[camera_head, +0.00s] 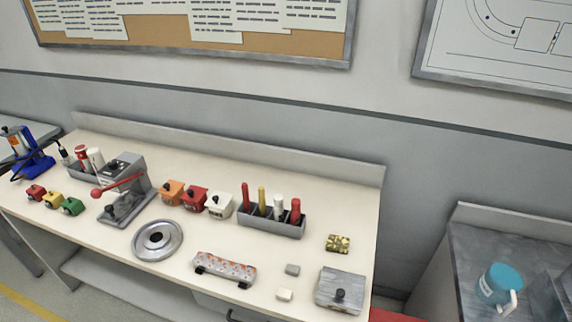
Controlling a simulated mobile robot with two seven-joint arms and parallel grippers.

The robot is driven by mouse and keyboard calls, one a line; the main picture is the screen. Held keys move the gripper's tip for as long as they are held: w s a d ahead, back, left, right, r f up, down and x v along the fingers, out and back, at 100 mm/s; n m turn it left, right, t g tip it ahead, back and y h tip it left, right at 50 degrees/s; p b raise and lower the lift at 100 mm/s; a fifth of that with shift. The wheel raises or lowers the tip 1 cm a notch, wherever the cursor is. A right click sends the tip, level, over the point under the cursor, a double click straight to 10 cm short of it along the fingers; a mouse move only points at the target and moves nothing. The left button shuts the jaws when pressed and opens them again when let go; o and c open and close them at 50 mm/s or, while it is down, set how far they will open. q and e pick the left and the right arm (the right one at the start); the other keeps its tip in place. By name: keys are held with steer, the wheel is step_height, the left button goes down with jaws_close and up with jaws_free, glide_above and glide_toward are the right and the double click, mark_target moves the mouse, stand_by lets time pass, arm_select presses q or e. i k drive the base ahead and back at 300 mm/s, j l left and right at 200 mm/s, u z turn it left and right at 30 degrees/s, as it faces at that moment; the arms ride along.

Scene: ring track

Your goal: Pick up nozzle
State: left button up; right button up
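I cannot single out the nozzle with certainty. A small black-and-white pointed part (64,153) stands at the left end of a grey holder (84,171) on the workbench, beside a red-and-white bottle (82,156) and a whitish bottle (96,158). A grey rack (272,226) further right holds upright red, yellow and white sticks. Neither of my grippers is in view.
A blue mug (497,286) stands on another table.

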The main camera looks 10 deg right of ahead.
mark_target(62, 149)
steer(key=u, duration=1.15)
